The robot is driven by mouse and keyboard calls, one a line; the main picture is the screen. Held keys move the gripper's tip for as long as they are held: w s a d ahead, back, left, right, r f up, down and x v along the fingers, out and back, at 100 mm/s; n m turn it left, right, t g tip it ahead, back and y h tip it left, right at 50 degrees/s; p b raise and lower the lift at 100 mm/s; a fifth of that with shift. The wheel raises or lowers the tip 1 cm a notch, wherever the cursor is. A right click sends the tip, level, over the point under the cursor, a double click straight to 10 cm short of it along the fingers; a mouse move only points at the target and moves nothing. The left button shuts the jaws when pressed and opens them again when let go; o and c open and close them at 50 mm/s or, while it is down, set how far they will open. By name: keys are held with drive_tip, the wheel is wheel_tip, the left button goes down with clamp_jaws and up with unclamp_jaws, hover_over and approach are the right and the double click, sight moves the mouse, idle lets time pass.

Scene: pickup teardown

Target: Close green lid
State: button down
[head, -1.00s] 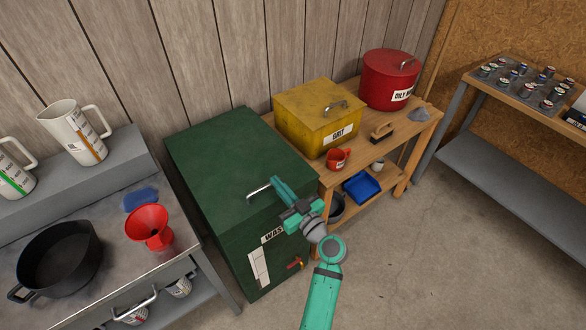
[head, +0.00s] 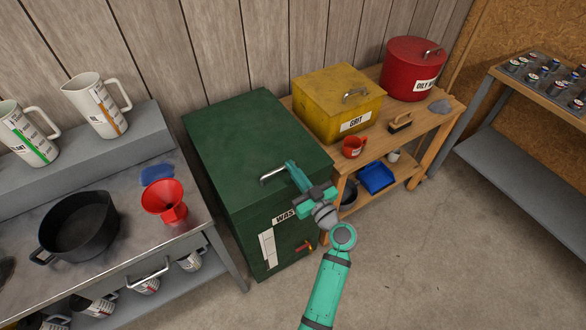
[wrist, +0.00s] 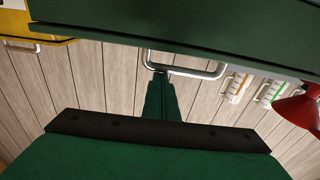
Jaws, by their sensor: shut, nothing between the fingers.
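The green lid (head: 245,135) lies flat on top of the green waste bin (head: 290,250), with no gap visible in the head view. A metal handle (head: 273,174) stands at the lid's front. My gripper (head: 291,166) is shut and empty, with its fingertips right beside the handle's right end. In the wrist view, which appears upside down, the shut fingers (wrist: 159,78) reach to the metal handle (wrist: 200,72) below the green lid's edge (wrist: 180,45). I cannot tell whether they touch the handle.
A wooden bench (head: 440,120) at right holds a yellow grit box (head: 325,100), a red can (head: 408,65) and a red mug (head: 354,147). A metal worktable (head: 130,180) at left holds a black pan (head: 80,225) and a red funnel (head: 163,198). Floor in front is free.

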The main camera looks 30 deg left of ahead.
drive_tip(key=r, duration=0.3)
drive_tip(key=shift+d+r, duration=0.3)
drive_tip(key=shift+r, duration=0.05)
drive_tip(key=s+d+f, duration=0.5)
drive_tip(key=d, duration=0.2)
drive_tip(key=shift+d, duration=0.15)
drive_tip(key=s+d+f+m+t+h, duration=0.35)
drive_tip(key=s+f+m+h, duration=0.25)
drive_tip(key=f, duration=0.5)
drive_tip(key=s+d+f+m+h, duration=0.25)
drive_tip(key=s+d+h, duration=0.2)
drive_tip(key=s, duration=0.25)
drive_tip(key=s+d+f+m+h, duration=0.2)
drive_tip(key=s+d+m+h, duration=0.1)
drive_tip(key=s+d, duration=0.35)
drive_tip(key=s+d+r+t+h, duration=0.2)
drive_tip(key=s+d+r, duration=0.1)
drive_tip(key=s+r, duration=1)
drive_tip(key=shift+s+d+r+h, duration=0.25)
drive_tip(key=shift+s+h, duration=0.1)
drive_tip(key=shift+s, duration=0.3)
